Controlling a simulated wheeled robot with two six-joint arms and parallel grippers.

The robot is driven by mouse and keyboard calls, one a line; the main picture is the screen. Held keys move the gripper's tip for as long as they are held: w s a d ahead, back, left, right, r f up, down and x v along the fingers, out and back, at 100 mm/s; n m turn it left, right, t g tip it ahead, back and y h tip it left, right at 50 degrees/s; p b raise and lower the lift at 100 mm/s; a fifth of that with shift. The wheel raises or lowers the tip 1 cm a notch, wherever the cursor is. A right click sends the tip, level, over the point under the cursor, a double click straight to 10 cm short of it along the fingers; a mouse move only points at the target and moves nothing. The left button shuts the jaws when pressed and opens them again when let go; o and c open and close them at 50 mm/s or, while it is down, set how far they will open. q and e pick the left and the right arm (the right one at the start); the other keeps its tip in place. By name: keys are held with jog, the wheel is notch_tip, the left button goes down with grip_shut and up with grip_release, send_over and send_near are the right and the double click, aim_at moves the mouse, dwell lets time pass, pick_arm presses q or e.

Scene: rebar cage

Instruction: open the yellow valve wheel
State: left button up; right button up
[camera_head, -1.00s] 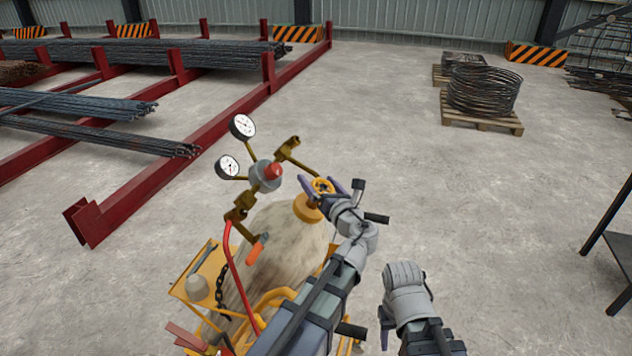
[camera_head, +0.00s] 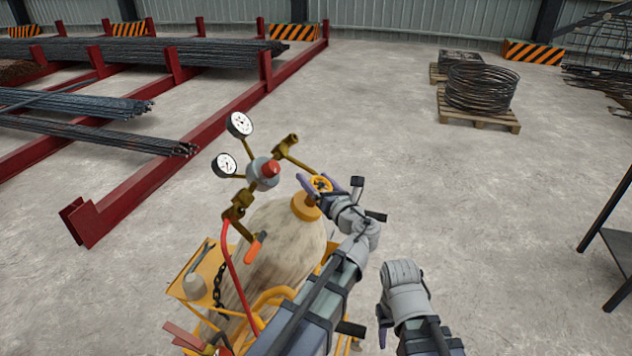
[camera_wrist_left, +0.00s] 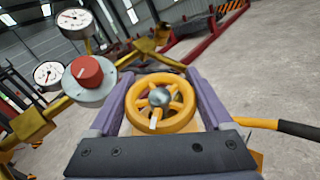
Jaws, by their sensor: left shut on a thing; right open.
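The yellow valve wheel (camera_head: 321,184) sits on top of the gas cylinder (camera_head: 280,240), beside the regulator. In the left wrist view the spoked wheel (camera_wrist_left: 160,103) lies between the two purple fingers, with a silver hub and a small white mark on its near rim. My left gripper (camera_head: 330,185) is shut on the wheel, one finger on each side. My right gripper (camera_head: 384,328) is open and empty at the lower right, away from the cylinder; its fingers are partly hidden.
The regulator with a red knob (camera_head: 269,170) and two gauges (camera_head: 239,124) stands close left of the wheel. A red hose (camera_head: 232,275) runs down the yellow cart (camera_head: 195,272). A dark table (camera_head: 610,240) stands at the right edge.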

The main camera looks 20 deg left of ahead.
pick_arm(q)
jog(key=n+g+y+b, duration=0.1)
jog(key=n+g+y, duration=0.1)
jog(key=shift+n+y, duration=0.3)
jog(key=shift+n, duration=0.1)
jog(key=n+g+y, duration=0.2)
jog(key=n+g, duration=0.1)
jog(key=n+g+y+b, duration=0.1)
jog(key=shift+s+a+r+n+g, duration=0.2)
jog(key=shift+s+n+g, duration=0.1)
jog(key=shift+n, duration=0.1)
jog(key=n+g, duration=0.1)
jog(key=n+g+y, duration=0.1)
jog(key=n+g, duration=0.2)
jog(key=g, duration=0.1)
jog(key=shift+s+a+n+y, duration=0.1)
jog(key=shift+s+n+y, duration=0.2)
jog(key=shift+s, duration=0.05)
jog(key=shift+s+n+g, duration=0.25)
jog(key=shift+n+g, duration=0.65)
jog(key=shift+g, duration=0.2)
jog(key=shift+s+n+g, duration=0.2)
jog(key=shift+n+g, duration=0.7)
jog(key=shift+g, duration=0.2)
jog(key=shift+s, duration=0.1)
jog(key=o, duration=1.2)
jog(key=shift+c, duration=0.2)
jog(key=shift+f, duration=0.1)
